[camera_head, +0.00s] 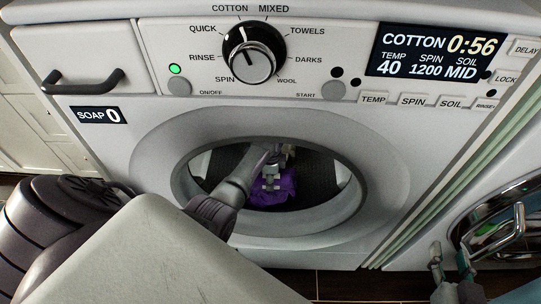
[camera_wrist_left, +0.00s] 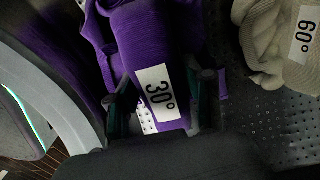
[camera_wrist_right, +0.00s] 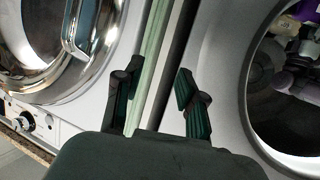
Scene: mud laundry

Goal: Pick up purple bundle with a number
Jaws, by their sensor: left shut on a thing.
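The purple bundle (camera_head: 273,190) lies inside the open drum of the washing machine. In the left wrist view the purple bundle (camera_wrist_left: 150,45) carries a white tag (camera_wrist_left: 158,93) reading 30°. My left gripper (camera_head: 270,170) reaches through the round door opening. In the left wrist view my left gripper (camera_wrist_left: 163,95) has its fingers on both sides of the tagged part, shut on the bundle. My right gripper (camera_head: 455,270) is at the right, outside the machine; in the right wrist view it (camera_wrist_right: 155,85) is open with nothing between its fingers.
A beige bundle (camera_wrist_left: 272,40) tagged 60° lies in the drum beside the purple one. The door opening's rim (camera_head: 300,226) surrounds my left arm. A second machine with a chrome round door (camera_head: 505,225) stands at the right, close to my right gripper.

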